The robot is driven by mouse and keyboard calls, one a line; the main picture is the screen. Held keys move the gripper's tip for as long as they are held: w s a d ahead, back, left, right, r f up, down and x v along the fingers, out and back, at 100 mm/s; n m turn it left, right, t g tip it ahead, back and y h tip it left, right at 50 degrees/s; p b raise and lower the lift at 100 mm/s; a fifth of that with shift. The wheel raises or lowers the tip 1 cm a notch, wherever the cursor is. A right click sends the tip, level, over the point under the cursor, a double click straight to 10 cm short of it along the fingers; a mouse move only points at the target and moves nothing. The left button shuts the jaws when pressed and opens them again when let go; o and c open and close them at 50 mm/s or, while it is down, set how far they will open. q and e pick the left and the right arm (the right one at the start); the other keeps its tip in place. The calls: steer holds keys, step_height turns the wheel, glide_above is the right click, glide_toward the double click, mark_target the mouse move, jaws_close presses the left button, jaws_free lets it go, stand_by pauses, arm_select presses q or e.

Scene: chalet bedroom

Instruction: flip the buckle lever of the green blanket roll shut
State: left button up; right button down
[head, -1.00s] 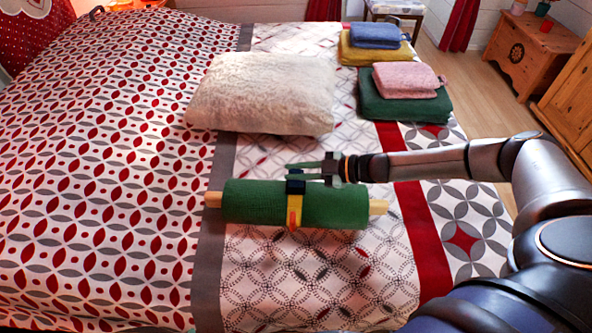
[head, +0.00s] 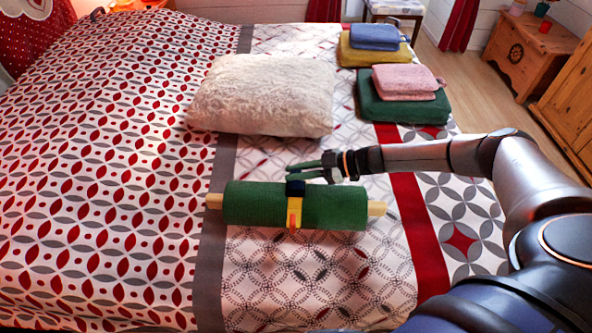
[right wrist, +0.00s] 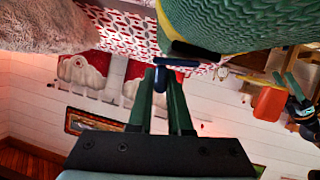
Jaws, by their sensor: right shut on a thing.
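The green blanket roll (head: 337,208) lies on the bed around a wooden rod (head: 377,208). A yellow strap (head: 295,207) with an orange-red end circles its middle. The dark blue buckle (head: 295,187) sits on top of the strap. My right gripper (head: 292,171) is at the buckle, coming from the right and behind the roll. In the right wrist view its green fingers (right wrist: 161,76) are shut on the blue buckle lever (right wrist: 175,62), close beside the roll (right wrist: 245,25). The fingers partly hide the lever. A small green-and-black shape at that view's right edge looks like my left gripper (right wrist: 287,84).
A fluffy pale pillow (head: 262,95) lies behind the roll. Folded green (head: 403,106) and pink (head: 405,80) textiles, then yellow and blue ones (head: 376,36), are stacked at the back right. The bedspread (head: 110,190) left of and in front of the roll is clear.

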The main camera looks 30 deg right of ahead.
steer(key=shift+w+d+f+m+g, duration=0.15)
steer(key=shift+w+f+m+g, duration=0.2)
steer(key=shift+m, duration=0.35)
steer(key=shift+s, duration=0.15)
steer(key=c, duration=0.8)
jaws_free()
steer(key=shift+c, duration=0.2)
arm_select(q)
steer(key=shift+w+d, duration=0.15)
steer(key=shift+w, duration=0.2)
arm_select(e)
steer(key=shift+d+r, duration=0.1)
steer(key=shift+d, duration=0.05)
steer(key=v, duration=1.1)
steer(key=shift+d, duration=0.3)
steer(key=shift+s+d+r, duration=0.1)
steer(key=shift+s+d, duration=0.15)
arm_select(q)
steer(key=shift+s+a, duration=0.2)
steer(key=shift+s, duration=0.15)
